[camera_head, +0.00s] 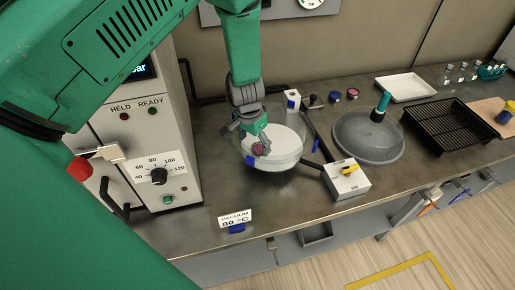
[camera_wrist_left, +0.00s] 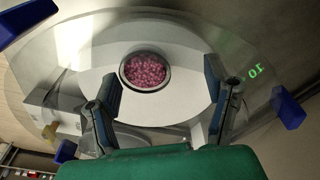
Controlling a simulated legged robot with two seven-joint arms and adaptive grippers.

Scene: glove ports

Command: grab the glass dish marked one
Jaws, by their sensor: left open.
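A small round dish of pink beads (camera_wrist_left: 146,72) sits on a white disc (camera_wrist_left: 185,105) inside a wide clear glass vessel (camera_wrist_left: 240,50). Green marking resembling "01" shows on the vessel's glass at the right in the left wrist view. I cannot make out a mark on the small dish. In the head view the pink-filled dish (camera_head: 259,149) shows just below my left gripper (camera_head: 250,133). My left gripper is open, its fingers (camera_wrist_left: 163,98) apart with the dish beyond them. Contact cannot be told. My right gripper is out of view.
A glass lid with a teal knob (camera_head: 368,140) lies right of the vessel. A white valve box (camera_head: 346,180) stands close by at its front right. A control cabinet (camera_head: 150,150) stands left. A black rack (camera_head: 449,123) and white tray (camera_head: 405,87) are farther right.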

